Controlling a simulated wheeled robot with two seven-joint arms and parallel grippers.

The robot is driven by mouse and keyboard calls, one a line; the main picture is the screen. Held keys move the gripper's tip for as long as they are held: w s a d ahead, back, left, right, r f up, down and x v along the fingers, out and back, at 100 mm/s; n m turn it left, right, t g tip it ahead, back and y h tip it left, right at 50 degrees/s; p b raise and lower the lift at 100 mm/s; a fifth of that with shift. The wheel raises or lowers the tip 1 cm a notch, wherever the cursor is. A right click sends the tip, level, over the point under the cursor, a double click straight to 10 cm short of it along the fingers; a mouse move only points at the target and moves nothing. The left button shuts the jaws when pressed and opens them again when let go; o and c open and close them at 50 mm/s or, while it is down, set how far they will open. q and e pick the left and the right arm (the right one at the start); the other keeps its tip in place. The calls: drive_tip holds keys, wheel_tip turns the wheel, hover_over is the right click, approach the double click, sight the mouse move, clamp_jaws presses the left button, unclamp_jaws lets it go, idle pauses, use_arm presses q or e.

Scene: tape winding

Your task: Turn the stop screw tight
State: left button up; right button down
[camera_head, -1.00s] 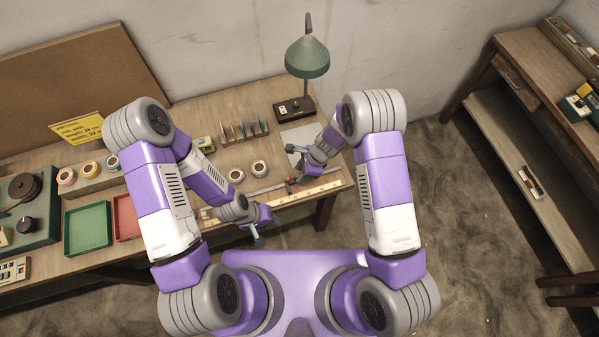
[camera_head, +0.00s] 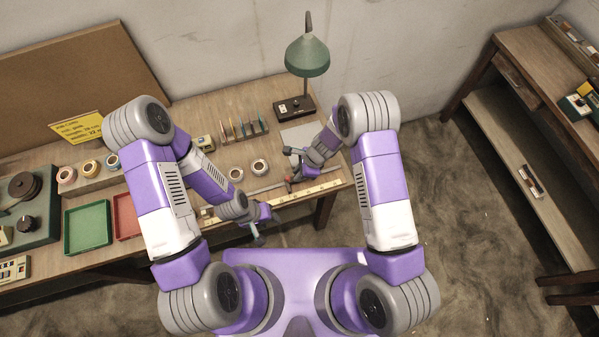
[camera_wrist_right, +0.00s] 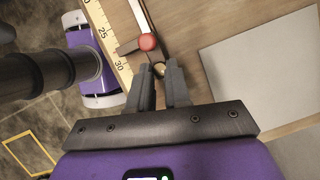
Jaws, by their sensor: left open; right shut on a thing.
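The stop screw (camera_wrist_right: 158,69) shows in the right wrist view as a small brass round piece between my right fingertips. My right gripper (camera_wrist_right: 163,76) is shut on it, and the fingers hide much of it. Just beyond the fingertips is a red round knob (camera_wrist_right: 148,42) on the metal rail (camera_wrist_right: 141,16). In the head view the red part (camera_head: 289,181) shows at the rail, with my right gripper (camera_head: 297,174) beside it. My left gripper (camera_head: 256,236) is open and empty, in front of the table's front edge.
A ruler strip (camera_head: 307,191) runs along the table's front edge. A grey sheet (camera_head: 298,134) lies behind the right gripper. Two tape rolls (camera_head: 260,167) stand behind the rail. A green lamp (camera_head: 307,57) is at the back, and green (camera_head: 87,228) and red trays are at the left.

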drive_tip(key=shift+n, duration=0.3)
drive_tip(key=shift+w+n+g, duration=0.15)
drive_tip(key=shift+n+g, duration=0.25)
drive_tip(key=shift+n, duration=0.5)
drive_tip(key=shift+w+a+n+g+h+b, duration=0.1)
drive_tip(key=shift+n+g+h+b, duration=0.2)
drive_tip(key=shift+n+b, duration=0.45)
drive_tip(key=shift+w+n+g+h+b, duration=0.1)
drive_tip(key=shift+n+g+h+b, duration=0.25)
drive_tip(key=shift+n, duration=0.7)
drive_tip(key=shift+s, duration=0.1)
drive_tip(key=c, duration=1.1)
unclamp_jaws()
drive_tip(key=shift+r, duration=0.1)
drive_tip(key=v, duration=0.7)
drive_tip(key=shift+r+b, duration=0.2)
drive_tip(key=shift+b, duration=0.15)
drive_tip(key=shift+f+y, duration=0.1)
drive_tip(key=shift+y, duration=0.15)
